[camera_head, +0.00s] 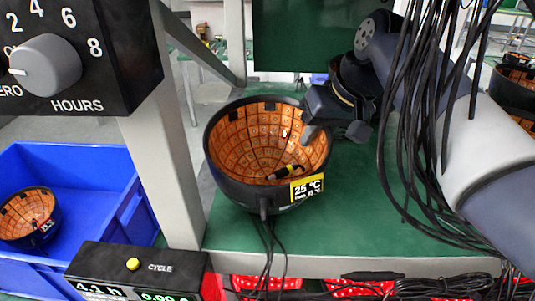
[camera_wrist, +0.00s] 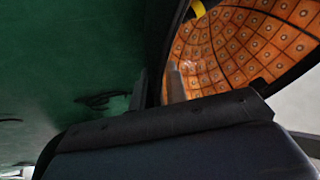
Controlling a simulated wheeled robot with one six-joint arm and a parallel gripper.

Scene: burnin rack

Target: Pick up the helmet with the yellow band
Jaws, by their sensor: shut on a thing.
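The helmet (camera_head: 225,172) is a black bowl, open side up, with an orange tiled lining. My gripper (camera_head: 314,128) reaches in from the right and is shut on the helmet's right rim. In the wrist view the two fingers (camera_wrist: 157,88) straddle the black wall, with the orange lining (camera_wrist: 240,50) to the right. A bit of yellow (camera_wrist: 198,8) shows at the top. I cannot tell whether the helmet touches the green shelf.
The green shelf (camera_head: 340,225) has bare room right of the helmet. A grey post (camera_head: 165,170) stands close on its left. A blue bin (camera_head: 95,180) holds another orange-lined helmet (camera_head: 28,215). Black cables (camera_head: 425,130) hang at right. A timer box (camera_head: 135,272) sits at front left.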

